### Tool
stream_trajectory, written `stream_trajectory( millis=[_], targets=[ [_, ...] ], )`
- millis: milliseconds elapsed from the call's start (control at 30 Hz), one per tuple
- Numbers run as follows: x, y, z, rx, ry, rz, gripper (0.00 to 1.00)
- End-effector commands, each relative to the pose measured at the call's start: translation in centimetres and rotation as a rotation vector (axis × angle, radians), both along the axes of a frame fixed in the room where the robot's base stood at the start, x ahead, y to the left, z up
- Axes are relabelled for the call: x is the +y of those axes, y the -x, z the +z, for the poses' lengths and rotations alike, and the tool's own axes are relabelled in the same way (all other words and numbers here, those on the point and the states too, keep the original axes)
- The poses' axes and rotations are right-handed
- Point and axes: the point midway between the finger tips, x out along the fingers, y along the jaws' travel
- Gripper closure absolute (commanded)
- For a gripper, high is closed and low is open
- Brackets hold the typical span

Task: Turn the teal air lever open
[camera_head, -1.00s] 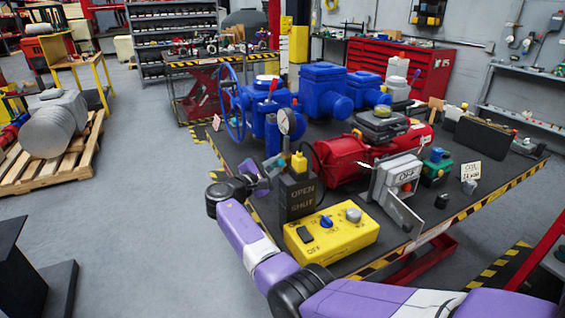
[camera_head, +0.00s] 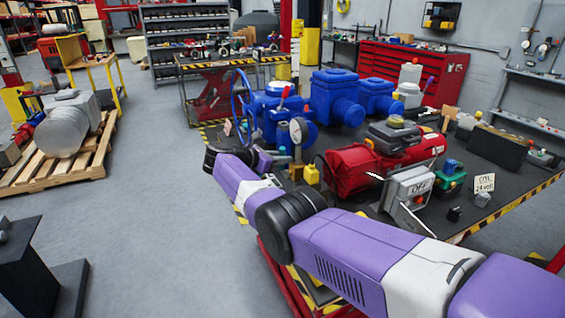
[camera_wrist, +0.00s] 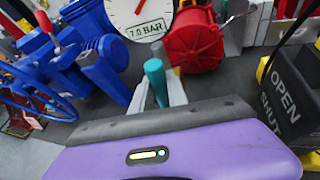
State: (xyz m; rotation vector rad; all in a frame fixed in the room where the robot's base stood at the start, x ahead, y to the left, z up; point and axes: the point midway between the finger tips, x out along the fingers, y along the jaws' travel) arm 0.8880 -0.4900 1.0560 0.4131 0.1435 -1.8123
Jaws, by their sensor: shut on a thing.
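The teal air lever (camera_wrist: 155,78) stands between the two grey fingers of my gripper (camera_wrist: 158,92) in the wrist view, and the gripper is shut on it. The lever's lower part is hidden by the fingers and the dark edge of my wrist. A round white gauge marked 7.0 BAR (camera_wrist: 140,14) is just beyond the lever; it also shows in the head view (camera_head: 297,130). In the head view my gripper (camera_head: 268,160) is beside the blue valve body (camera_head: 275,122), left of the gauge, and small and partly hidden.
A black box marked OPEN and SHUT (camera_wrist: 285,98) is close on the right in the wrist view. A red actuator (camera_head: 352,170) and a grey switch box (camera_head: 408,187) stand right of the gauge. A blue handwheel (camera_head: 241,100) is on the left. My arm covers the table's front.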

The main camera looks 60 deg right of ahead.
Motion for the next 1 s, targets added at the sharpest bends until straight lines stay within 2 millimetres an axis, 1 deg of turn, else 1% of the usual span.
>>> stream_trajectory(
  millis=[300,767,800,867,900,1000],
  targets=[
    [-0.04,-0.01,-0.12,0.063,-0.039,0.0,1.0],
    [-0.04,0.01,-0.17,0.069,-0.042,0.0,1.0],
    [-0.04,0.01,-0.18,0.069,-0.042,0.0,0.73],
    [-0.04,0.0,-0.15,0.068,-0.042,0.0,0.61],
    [-0.04,-0.01,-0.13,0.068,-0.042,0.0,0.59],
    [-0.04,-0.03,-0.08,0.067,-0.042,0.0,0.59]
  ],
)
